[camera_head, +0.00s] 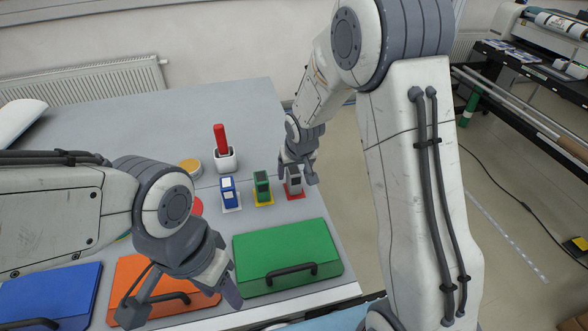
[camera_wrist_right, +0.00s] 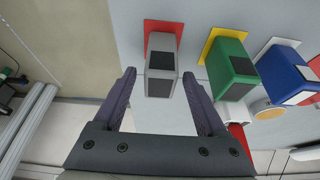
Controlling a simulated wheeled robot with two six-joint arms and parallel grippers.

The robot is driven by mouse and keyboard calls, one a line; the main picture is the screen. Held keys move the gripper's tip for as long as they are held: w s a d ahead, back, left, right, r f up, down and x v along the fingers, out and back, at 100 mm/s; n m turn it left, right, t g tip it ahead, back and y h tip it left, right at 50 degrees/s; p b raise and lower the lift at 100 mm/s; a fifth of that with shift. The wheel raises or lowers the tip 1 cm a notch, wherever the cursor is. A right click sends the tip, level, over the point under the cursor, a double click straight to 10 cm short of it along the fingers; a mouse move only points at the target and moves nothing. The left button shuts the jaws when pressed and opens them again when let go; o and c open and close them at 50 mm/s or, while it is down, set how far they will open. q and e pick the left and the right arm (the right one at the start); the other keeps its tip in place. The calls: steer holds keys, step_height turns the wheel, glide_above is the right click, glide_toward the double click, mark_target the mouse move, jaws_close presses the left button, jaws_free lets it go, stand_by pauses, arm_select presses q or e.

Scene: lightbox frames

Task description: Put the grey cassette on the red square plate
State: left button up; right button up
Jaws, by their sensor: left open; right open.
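The grey cassette (camera_head: 293,182) stands upright on the red square plate (camera_head: 297,196), near the table's right edge. In the right wrist view the grey cassette (camera_wrist_right: 161,72) shows a dark panel, and the red square plate (camera_wrist_right: 165,27) shows around its far end. My right gripper (camera_head: 298,175) is open over the cassette. In the right wrist view its fingertips (camera_wrist_right: 158,73) are on either side of the cassette, with a small gap visible on each side. My left gripper (camera_head: 183,302) is open and empty over the front of the table, by the orange box.
A green cassette (camera_head: 262,184) on a yellow plate and a blue cassette (camera_head: 228,191) on a white plate stand to the left. A white holder (camera_head: 226,160) with a red stick is behind. Green (camera_head: 285,245), orange (camera_head: 130,272) and blue (camera_head: 45,292) boxes line the front.

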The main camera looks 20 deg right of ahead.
steer(key=shift+r, duration=0.3)
steer(key=v, duration=1.2)
steer(key=s+a+f+n+g, duration=0.1)
steer(key=s+a, duration=0.4)
steer(key=s, duration=0.9)
steer(key=s+a+f+n+g+y, duration=0.1)
steer(key=s+a+n+g, duration=0.2)
steer(key=s, duration=1.1)
steer(key=a+n, duration=0.2)
steer(key=n, duration=0.1)
steer(key=shift+a+b, duration=0.2)
steer(key=shift+b, duration=0.2)
